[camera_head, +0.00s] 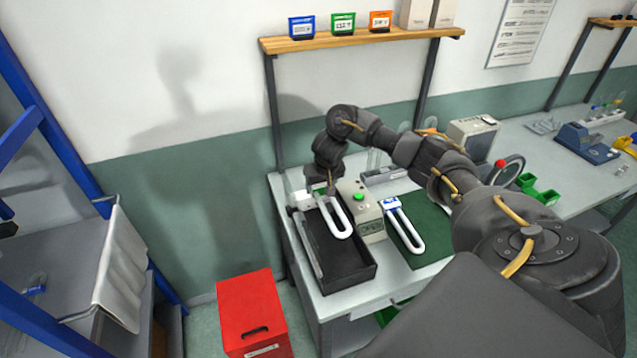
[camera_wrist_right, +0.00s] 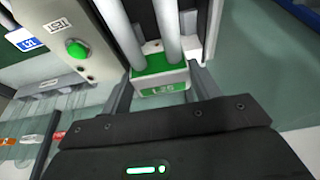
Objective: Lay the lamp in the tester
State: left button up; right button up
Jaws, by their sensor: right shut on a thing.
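My right gripper (camera_head: 328,187) is shut on a lamp (camera_head: 336,220), a white U-shaped tube. I cannot tell whether the lamp touches the tray. A second U-shaped lamp with a blue base (camera_head: 391,204) lies on the green mat to the right. My left gripper is not seen.
A blue rack (camera_head: 62,150) is at the left. A wooden shelf (camera_head: 350,38) with small coloured boxes is above the table. My right arm covers much of the right side.

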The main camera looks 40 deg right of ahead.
jog(key=shift+w+a+f, duration=0.15)
jog(key=shift+w+f, duration=0.6)
jog(key=shift+f, duration=0.2)
jog(key=shift+b+x, duration=0.9)
jog(key=shift+x, duration=0.25)
jog(key=shift+s+f+b, duration=0.1)
jog(key=shift+s+b, duration=0.2)
jog(key=shift+b, duration=0.05)
notch_tip(320, 180, down, 4)
jog(key=b, duration=0.5)
jog(key=shift+r, duration=0.25)
jog(key=shift+w+a+f+b, duration=0.1)
jog(key=shift+f+b, duration=0.35)
jog(key=shift+b, duration=0.15)
jog(key=shift+f+b, duration=0.65)
jog(key=shift+b, duration=0.2)
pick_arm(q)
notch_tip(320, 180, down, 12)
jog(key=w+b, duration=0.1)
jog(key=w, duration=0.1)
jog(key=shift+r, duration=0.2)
pick_arm(e)
jog(key=shift+x, duration=1.1)
